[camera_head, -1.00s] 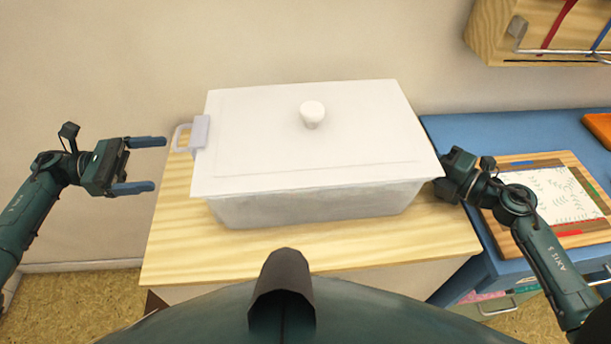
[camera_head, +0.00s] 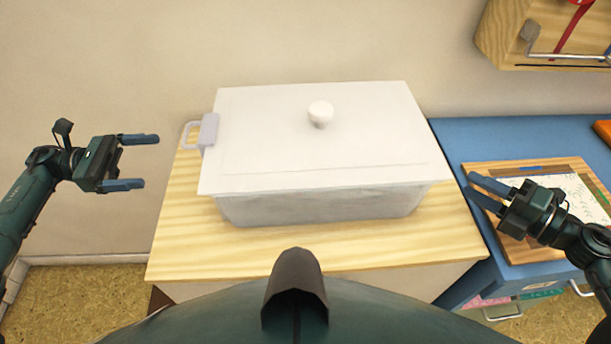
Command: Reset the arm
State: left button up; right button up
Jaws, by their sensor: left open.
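My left gripper (camera_head: 138,162) is at the left of the head view, in front of the wall and left of the white box. Its two blue fingers are wide apart and nothing is between them. My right gripper (camera_head: 471,184) is at the right, over the edge between the wooden table and the blue desk. Its fingers point left toward the box, with a gap between them and nothing held.
A white box (camera_head: 320,205) with a knobbed lid (camera_head: 270,130) stands on the wooden table (camera_head: 215,258). A bordered board with a paper (camera_head: 580,190) lies on the blue desk (camera_head: 470,140). A wooden shelf (camera_head: 505,35) hangs at upper right.

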jog(key=shift+s+d, duration=0.25)
dwell(0.3)
